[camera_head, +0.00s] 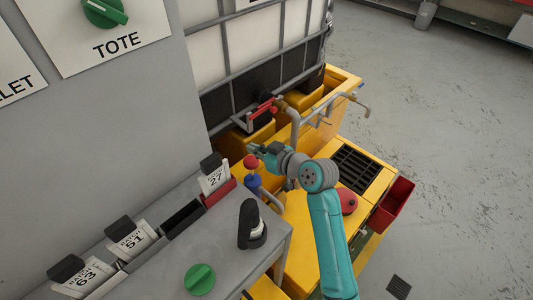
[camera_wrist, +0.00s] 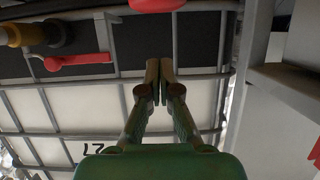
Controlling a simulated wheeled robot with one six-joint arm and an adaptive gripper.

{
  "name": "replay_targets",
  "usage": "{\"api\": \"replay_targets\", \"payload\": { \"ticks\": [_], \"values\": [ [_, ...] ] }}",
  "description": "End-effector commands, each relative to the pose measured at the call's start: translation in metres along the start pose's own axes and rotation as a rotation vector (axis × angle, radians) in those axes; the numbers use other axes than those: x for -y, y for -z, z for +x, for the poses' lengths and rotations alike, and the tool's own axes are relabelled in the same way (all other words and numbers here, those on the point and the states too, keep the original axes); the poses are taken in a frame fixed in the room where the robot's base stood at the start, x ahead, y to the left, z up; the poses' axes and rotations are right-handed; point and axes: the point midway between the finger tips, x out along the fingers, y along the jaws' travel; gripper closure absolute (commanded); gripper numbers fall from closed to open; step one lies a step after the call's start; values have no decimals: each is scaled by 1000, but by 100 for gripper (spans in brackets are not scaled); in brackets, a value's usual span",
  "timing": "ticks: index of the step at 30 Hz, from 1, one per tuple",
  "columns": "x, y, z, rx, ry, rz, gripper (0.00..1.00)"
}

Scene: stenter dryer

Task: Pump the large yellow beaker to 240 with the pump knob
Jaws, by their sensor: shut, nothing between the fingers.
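My gripper (camera_head: 255,149) is at the end of my teal arm, over the corner of the grey counter, just above and beside a red ball knob (camera_head: 250,161) on a blue fitting (camera_head: 253,184). I cannot tell whether it touches the knob. In the wrist view my gripper (camera_wrist: 159,68) has its fingers together with nothing between them. A red rounded thing (camera_wrist: 156,4) shows at that view's top edge. I cannot make out a large yellow beaker or a level reading. Which part is the pump knob is not labelled in view.
A black rotary handle (camera_head: 250,226) and a green knob (camera_head: 200,279) sit on the grey counter (camera_head: 222,238), beside batch card holders. A caged white tank (camera_head: 255,38) with a red valve lever (camera_head: 256,113) stands behind on a yellow base. Open floor (camera_head: 440,130) lies right.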

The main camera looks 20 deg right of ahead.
Motion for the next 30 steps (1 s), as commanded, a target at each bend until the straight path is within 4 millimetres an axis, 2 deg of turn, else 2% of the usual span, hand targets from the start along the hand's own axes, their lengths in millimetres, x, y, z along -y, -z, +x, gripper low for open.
{"api": "replay_targets", "payload": {
  "ticks": [1, 3, 9, 24, 26, 30],
  "values": [
    [0, 1, 10, 0, 1, -1, 100],
    [0, -14, 10, 4, 0, 2, 100],
    [0, -33, 15, 1, -2, 1, 100],
    [0, -41, 17, 0, -1, 0, 100],
    [0, -48, 19, 1, 0, 2, 100],
    [0, -77, 30, 5, 1, 3, 100]
  ]
}}
